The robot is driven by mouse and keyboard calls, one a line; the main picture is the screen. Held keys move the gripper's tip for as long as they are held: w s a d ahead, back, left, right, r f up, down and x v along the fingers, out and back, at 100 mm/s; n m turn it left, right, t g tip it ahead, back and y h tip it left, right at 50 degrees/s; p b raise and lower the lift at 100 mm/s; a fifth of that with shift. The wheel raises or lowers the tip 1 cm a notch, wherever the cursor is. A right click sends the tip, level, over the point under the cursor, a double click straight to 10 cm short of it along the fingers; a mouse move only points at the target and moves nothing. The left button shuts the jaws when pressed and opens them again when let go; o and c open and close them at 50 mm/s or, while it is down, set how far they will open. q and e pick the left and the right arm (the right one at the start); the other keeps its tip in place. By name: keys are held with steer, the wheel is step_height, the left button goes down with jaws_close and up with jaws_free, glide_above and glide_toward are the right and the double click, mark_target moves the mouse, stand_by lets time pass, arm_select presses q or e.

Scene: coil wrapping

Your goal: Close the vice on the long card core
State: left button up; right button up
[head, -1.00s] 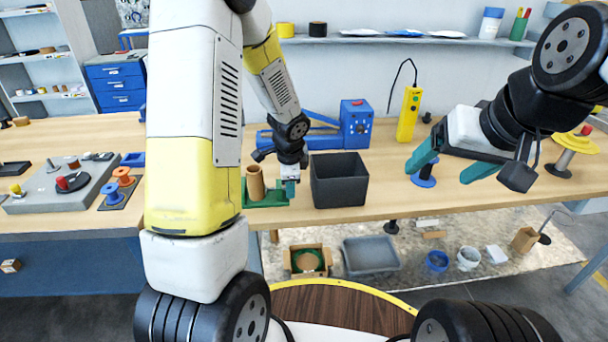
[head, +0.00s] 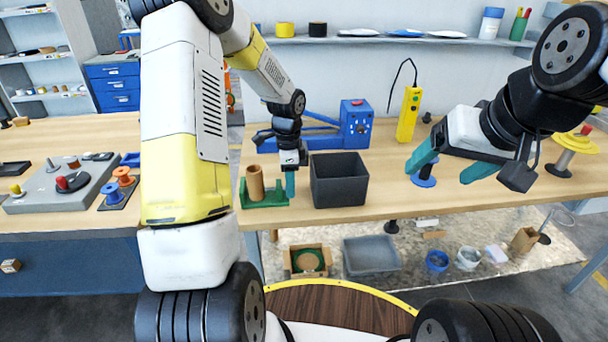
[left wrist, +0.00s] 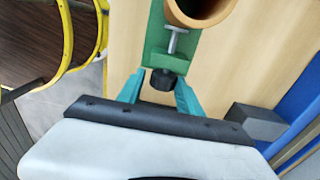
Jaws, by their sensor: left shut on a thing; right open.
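The green vice (head: 268,200) stands on the bench, left of the dark bin. The long card core (head: 256,182), a brown tube, stands upright in it. In the left wrist view the core (left wrist: 199,8) shows its open top, beside the vice's green body (left wrist: 157,42), a metal screw and a black knob (left wrist: 163,82). My left gripper (head: 290,185) is at the vice's right end. Its teal fingers (left wrist: 160,97) are on either side of the knob, shut on it. My right gripper (head: 450,168) is open and empty above the bench at the right.
A dark open bin (head: 338,182) stands close to the right of my left gripper. A blue machine (head: 355,124) and a yellow handheld controller (head: 409,113) stand behind. A yellow-topped spool stand (head: 568,152) is near my right gripper. Bare bench lies right of the bin.

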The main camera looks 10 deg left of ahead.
arm_select(q)
steer(key=shift+s+d+f, duration=0.15)
steer(key=shift+s, duration=0.15)
steer(key=g, duration=0.2)
steer(key=shift+w+g+h, duration=0.3)
steer(key=shift+w+h, duration=0.1)
steer(key=shift+c, duration=0.3)
steer(key=shift+g, duration=0.3)
steer(key=shift+o, duration=0.3)
steer(key=shift+g, duration=0.3)
steer(key=shift+o, duration=0.2)
steer(key=shift+w+g+h, duration=0.3)
steer(key=shift+g+h, duration=0.2)
steer(key=shift+g, duration=0.4)
steer(key=shift+c, duration=0.2)
steer(key=shift+w+g, duration=0.1)
steer(key=shift+g, duration=0.7)
steer(key=shift+c, duration=0.3)
